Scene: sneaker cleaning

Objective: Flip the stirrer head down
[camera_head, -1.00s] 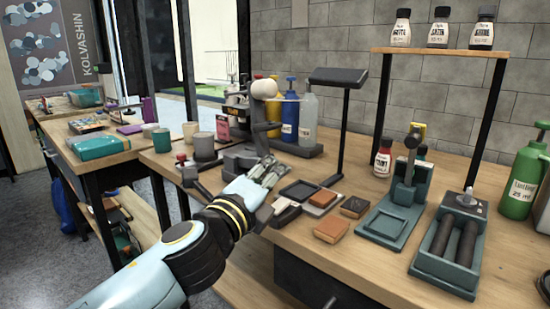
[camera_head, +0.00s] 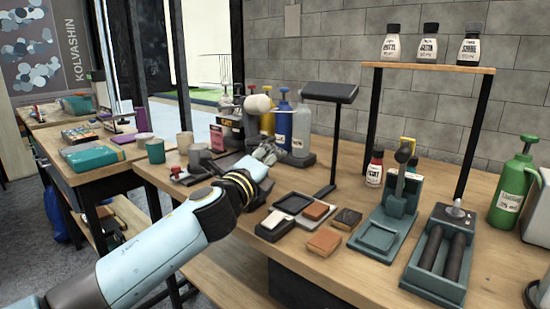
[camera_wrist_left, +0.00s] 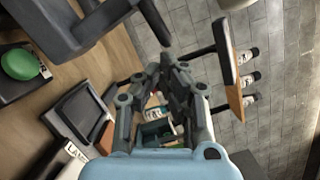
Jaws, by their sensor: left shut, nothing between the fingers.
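The dark stirrer stands at the back of the bench; its pale round knob (camera_head: 257,103) shows above my left gripper in the head view. Its head appears tilted up, with the lower part partly hidden by my gripper. My left gripper (camera_head: 267,152) is shut and empty, in front of and below the knob; I cannot tell whether it touches the stirrer. In the left wrist view its fingertips (camera_wrist_left: 172,67) are together, with a large dark grey body, probably part of the stirrer (camera_wrist_left: 62,28), at the upper left. My right gripper is not in view.
Spray bottles (camera_head: 302,130) stand behind the stirrer. A dark lamp-like stand (camera_head: 330,91) rises to its right. Trays and brown blocks (camera_head: 324,241) lie in front, with a green press (camera_head: 382,236) and roller unit (camera_head: 440,260) further right. Cups (camera_head: 155,151) stand left.

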